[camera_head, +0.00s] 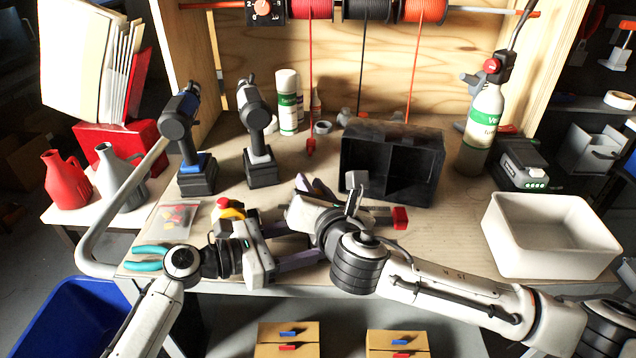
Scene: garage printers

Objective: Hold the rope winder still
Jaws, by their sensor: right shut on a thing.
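My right gripper (312,188) is over the front middle of the workbench, its white body hiding most of what lies under it. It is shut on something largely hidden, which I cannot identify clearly. A grey bar with a red end block (400,218) shows to the right of the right wrist; it may be part of the rope winder, but the rest is covered. My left gripper (298,247) lies low at the bench front, its fingers pointing right toward the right wrist. Its two fingers look spread apart, and I see nothing clearly between them.
A black divided bin (392,160) stands just behind the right wrist. A white tub (550,235) is at the right, a green-labelled bottle (482,130) behind it. Two cordless drivers (185,135) stand at the back left. An emergency-stop button (229,209) and teal-handled pliers (145,257) are near the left arm.

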